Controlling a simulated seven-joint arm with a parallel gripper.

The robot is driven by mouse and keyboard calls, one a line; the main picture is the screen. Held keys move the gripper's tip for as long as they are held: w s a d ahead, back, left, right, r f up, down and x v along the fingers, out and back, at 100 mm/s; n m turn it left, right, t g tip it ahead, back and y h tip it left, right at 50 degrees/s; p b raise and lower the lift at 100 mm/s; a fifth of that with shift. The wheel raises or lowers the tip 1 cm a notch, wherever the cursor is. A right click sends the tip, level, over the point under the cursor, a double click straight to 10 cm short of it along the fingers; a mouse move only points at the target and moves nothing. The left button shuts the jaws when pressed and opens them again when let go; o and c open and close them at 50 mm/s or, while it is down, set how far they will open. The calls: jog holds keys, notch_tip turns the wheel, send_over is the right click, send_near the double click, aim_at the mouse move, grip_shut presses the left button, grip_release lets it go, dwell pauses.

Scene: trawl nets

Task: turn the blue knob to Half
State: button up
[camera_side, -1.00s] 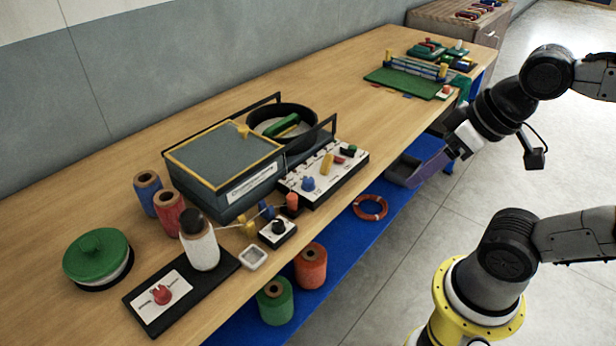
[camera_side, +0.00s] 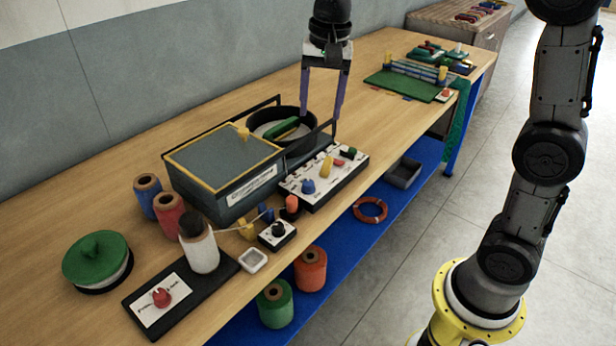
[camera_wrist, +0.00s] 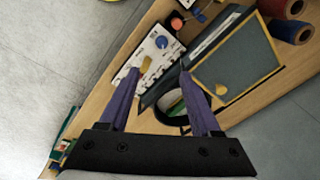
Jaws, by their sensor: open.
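The blue knob (camera_side: 308,186) sits at the near-left end of a white control panel (camera_side: 345,176) in front of the black-framed box. In the wrist view the blue knob (camera_wrist: 162,42) shows near the upper middle, on the panel (camera_wrist: 138,62). Its label marks are too small to read, so its setting cannot be told. My gripper (camera_side: 320,115) has two long purple fingers pointing down, spread apart and empty. It hangs above and behind the panel, by the round black pot, apart from the knob. In the wrist view the fingers (camera_wrist: 160,72) frame the panel and the box edge.
On the same panel are a yellow knob (camera_side: 327,167), a red one (camera_side: 339,160) and a green one (camera_side: 349,152). The dark box (camera_side: 225,165) and black pot (camera_side: 283,122) stand behind. A small black-knobbed unit (camera_side: 277,233) stands to the near left. The bench's far middle is clear.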

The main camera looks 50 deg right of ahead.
jog(key=g, duration=0.1)
send_over(308, 182)
notch_tip(308, 182, down, 5)
jog(key=shift+g, duration=0.4)
notch_tip(308, 182, down, 15)
grip_shut()
